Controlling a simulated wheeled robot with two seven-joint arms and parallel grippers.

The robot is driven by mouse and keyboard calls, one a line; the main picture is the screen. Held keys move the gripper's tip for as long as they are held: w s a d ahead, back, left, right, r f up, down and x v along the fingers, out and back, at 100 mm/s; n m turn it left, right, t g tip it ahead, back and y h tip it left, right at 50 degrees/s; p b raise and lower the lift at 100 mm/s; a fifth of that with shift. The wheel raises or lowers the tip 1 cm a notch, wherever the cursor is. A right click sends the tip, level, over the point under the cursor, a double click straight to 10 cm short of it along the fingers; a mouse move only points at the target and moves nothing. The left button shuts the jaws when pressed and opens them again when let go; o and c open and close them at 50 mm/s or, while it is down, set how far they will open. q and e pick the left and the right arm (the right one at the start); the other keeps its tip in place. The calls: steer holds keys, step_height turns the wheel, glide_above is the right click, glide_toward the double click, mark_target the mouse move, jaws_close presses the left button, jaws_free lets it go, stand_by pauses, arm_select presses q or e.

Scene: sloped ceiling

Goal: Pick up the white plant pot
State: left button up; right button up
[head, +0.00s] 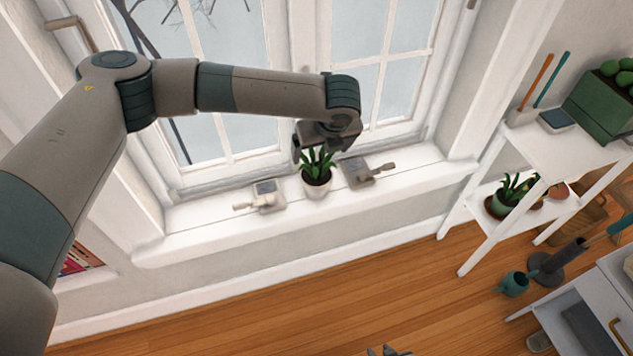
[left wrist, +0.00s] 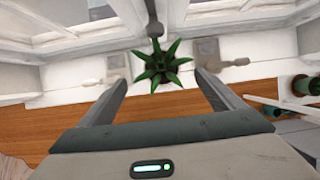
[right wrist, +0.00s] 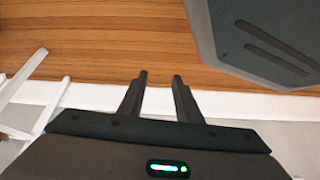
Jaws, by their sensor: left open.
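The white plant pot (head: 317,189) stands upright on the windowsill and holds a spiky green plant (head: 318,163). In the left wrist view the plant's leaves (left wrist: 160,66) hide most of the pot. My left gripper (head: 322,150) is open and empty, just above and at the leaves. In the left wrist view its fingers (left wrist: 160,82) spread on either side of the plant, apart from the pot. My right gripper (right wrist: 160,76) has its fingertips apart with nothing between them, over the wooden floor. Only its tip shows at the bottom of the head view (head: 388,350).
The closed window (head: 240,90) is right behind. A white shelf (head: 560,150) with other potted plants stands at right.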

mark_target(316, 166)
arm_select(q)
steer(key=x, duration=0.9)
steer(key=shift+w+f+p, duration=0.1)
steer(key=shift+p, duration=0.3)
steer(key=shift+f, duration=0.2)
arm_select(e)
steer(key=shift+w+a+r+t, duration=0.45)
steer(key=shift+a+t, duration=0.05)
steer(key=shift+a, duration=0.1)
arm_select(q)
steer(key=shift+w+f, duration=0.15)
steer(key=shift+f, duration=0.25)
steer(key=shift+p+x, duration=0.45)
steer(key=shift+x, duration=1.7)
arm_select(e)
steer(key=shift+w+a+r+t+y, duration=0.2)
steer(key=shift+a+r+t+y, duration=0.1)
steer(key=shift+a+r, duration=0.1)
steer(key=shift+w+r, duration=0.1)
steer(key=shift+w, duration=0.1)
arm_select(q)
steer(key=c, duration=1.4)
steer(key=shift+c, duration=0.3)
